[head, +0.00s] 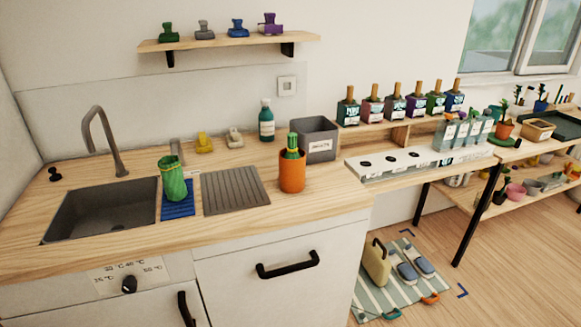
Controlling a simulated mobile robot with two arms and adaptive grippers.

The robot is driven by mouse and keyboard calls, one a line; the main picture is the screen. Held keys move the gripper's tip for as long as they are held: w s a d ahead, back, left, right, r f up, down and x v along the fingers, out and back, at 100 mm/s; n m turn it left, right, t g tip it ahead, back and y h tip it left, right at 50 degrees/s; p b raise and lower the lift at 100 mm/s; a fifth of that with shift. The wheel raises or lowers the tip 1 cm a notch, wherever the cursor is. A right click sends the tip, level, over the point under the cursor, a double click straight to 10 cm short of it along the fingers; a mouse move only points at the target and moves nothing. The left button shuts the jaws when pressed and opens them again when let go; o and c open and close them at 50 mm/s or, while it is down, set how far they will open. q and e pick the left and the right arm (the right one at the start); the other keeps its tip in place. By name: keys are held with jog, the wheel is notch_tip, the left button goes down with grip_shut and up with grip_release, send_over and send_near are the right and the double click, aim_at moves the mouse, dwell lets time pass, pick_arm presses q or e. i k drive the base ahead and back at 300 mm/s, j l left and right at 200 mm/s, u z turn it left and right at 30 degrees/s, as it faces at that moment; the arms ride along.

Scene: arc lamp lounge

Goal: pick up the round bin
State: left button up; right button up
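No bin is plainly marked as the round one in the head view. A round orange container (292,180) stands upright on the wooden counter, right of the ribbed grey drain mat, with green items (292,147) sticking out of its top. A square grey bin (318,142) with a white label stands just behind and right of it. A round green patterned vessel (173,186) stands on a blue mat beside the sink. Neither of my grippers is in view.
The sink (100,212) with its tap is at the left. A green bottle (266,122) stands at the wall. A white rack (405,163) and a row of dark bottles are to the right. Counter space in front of the orange container is clear. A striped mat (362,300) with items lies on the floor.

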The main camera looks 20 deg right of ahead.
aim_at(292, 172)
jog(key=i+l, duration=0.7)
jog(key=l, duration=0.25)
jog(key=i+l, duration=0.35)
jog(key=k+j, duration=0.1)
jog(key=k, duration=0.35)
